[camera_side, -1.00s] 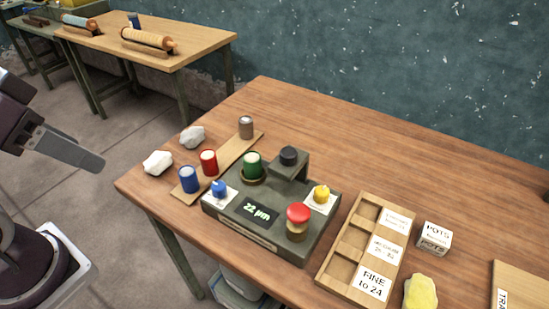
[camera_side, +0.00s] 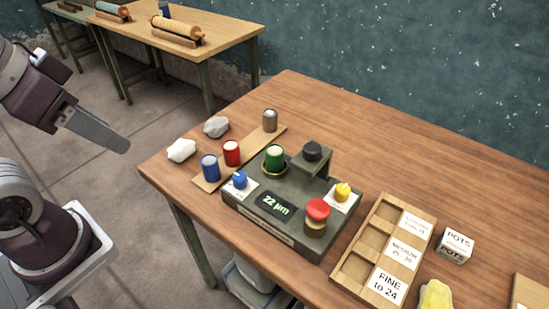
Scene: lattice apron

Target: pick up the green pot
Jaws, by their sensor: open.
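The green pot (camera_side: 274,158) is a small green cylinder with a pale top. It stands upright in a round brass-coloured seat on the dark gauge box (camera_side: 258,230), whose display reads 22 µm. My gripper (camera_side: 122,146) is at the left, off the table's edge and well apart from the pot. Only one flat finger shows clearly; the other is hidden behind it or too hard to make out. Nothing shows in its grip.
Blue (camera_side: 210,168), red (camera_side: 232,153) and grey-brown (camera_side: 269,120) pots stand on a wooden strip beside the box. A black-topped post (camera_side: 312,152) rises right of the green pot. A labelled wooden tray (camera_side: 352,268) lies right. The back of the table is clear.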

